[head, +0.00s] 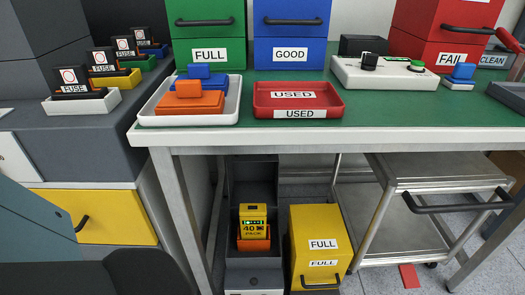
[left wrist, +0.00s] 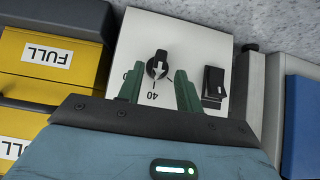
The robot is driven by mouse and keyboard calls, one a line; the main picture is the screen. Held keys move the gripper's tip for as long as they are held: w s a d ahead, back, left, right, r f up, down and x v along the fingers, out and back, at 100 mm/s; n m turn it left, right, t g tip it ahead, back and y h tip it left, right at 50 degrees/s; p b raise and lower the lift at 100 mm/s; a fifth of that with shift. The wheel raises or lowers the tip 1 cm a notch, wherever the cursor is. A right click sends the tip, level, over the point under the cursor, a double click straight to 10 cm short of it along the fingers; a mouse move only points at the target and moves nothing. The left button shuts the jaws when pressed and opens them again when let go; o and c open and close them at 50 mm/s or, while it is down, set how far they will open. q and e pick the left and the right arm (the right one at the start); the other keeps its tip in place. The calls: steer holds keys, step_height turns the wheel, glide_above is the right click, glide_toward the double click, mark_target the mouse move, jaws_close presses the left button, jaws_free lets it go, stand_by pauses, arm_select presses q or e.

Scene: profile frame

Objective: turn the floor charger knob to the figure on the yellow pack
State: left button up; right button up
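The yellow pack (head: 252,222) stands in an orange holder on the dark floor charger (head: 253,264) under the bench. Its label reads "40 PACK". In the left wrist view the charger's white panel (left wrist: 195,45) carries a black knob (left wrist: 157,63) with a white arrow. The arrow points down the picture, toward the side where the figure 40 is printed; a "0" shows partly beside the left finger. My left gripper (left wrist: 160,88) is open, its green fingers apart on either side just below the knob, with no visible contact. My right gripper is not in view.
A black rocker switch (left wrist: 214,85) sits right of the knob. A yellow "FULL" bin (head: 320,245) stands right of the charger and a metal cart (head: 440,180) further right. The bench (head: 400,112) and its leg (head: 185,220) are above and left.

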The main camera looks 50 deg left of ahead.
arm_select(q)
steer(key=p+v, duration=0.3)
steer(key=v, duration=0.2)
steer(key=shift+s+d+r, duration=0.1)
steer(key=shift+d+r, duration=0.1)
steer(key=shift+d, duration=0.15)
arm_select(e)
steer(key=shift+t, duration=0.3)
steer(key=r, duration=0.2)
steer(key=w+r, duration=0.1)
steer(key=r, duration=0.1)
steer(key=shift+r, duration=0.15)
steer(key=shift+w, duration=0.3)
